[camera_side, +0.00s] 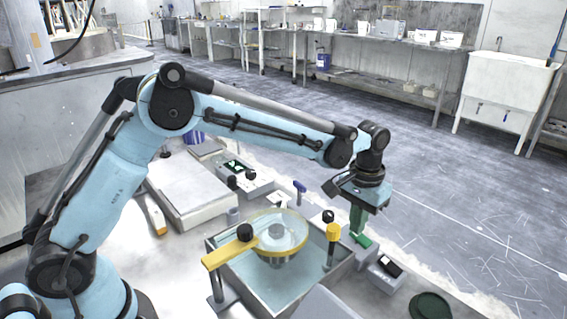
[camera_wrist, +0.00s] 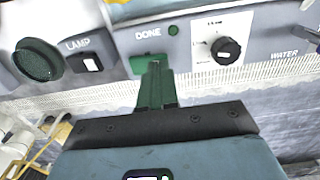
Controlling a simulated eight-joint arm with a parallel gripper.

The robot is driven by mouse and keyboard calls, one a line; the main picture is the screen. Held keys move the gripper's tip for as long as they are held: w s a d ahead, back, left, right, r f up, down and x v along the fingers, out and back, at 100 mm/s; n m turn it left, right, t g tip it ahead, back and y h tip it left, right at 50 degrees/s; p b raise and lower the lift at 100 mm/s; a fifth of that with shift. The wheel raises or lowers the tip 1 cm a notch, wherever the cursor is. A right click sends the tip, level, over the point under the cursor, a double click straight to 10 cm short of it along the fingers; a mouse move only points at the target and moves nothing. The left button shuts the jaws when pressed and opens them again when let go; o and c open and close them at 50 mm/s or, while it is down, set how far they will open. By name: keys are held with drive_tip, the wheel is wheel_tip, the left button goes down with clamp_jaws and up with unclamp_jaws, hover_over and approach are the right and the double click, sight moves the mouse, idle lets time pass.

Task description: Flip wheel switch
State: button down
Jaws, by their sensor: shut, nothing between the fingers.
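My gripper (camera_side: 357,232) has green fingers that are shut and empty. In the wrist view my gripper (camera_wrist: 155,70) points at the panel, its tips in front of the part marked DONE, just left of and below a green button (camera_wrist: 173,30). I cannot tell whether they touch it. No label reading wheel is legible. A rocker switch (camera_wrist: 88,63) marked LAMP sits left of the fingers; the side view shows a black switch on a small box (camera_side: 389,265) near the gripper. A round wheel (camera_side: 283,232) with a yellow rim stands in the basin.
A black dial (camera_wrist: 226,49) is right of the fingers, with WATER lettering farther right. A dark green round part (camera_wrist: 37,61) is at the left. The basin (camera_side: 338,276) carries a yellow bar (camera_side: 222,256).

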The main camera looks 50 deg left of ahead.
drive_tip(key=shift+f, duration=0.4)
drive_tip(key=shift+r, duration=3.55)
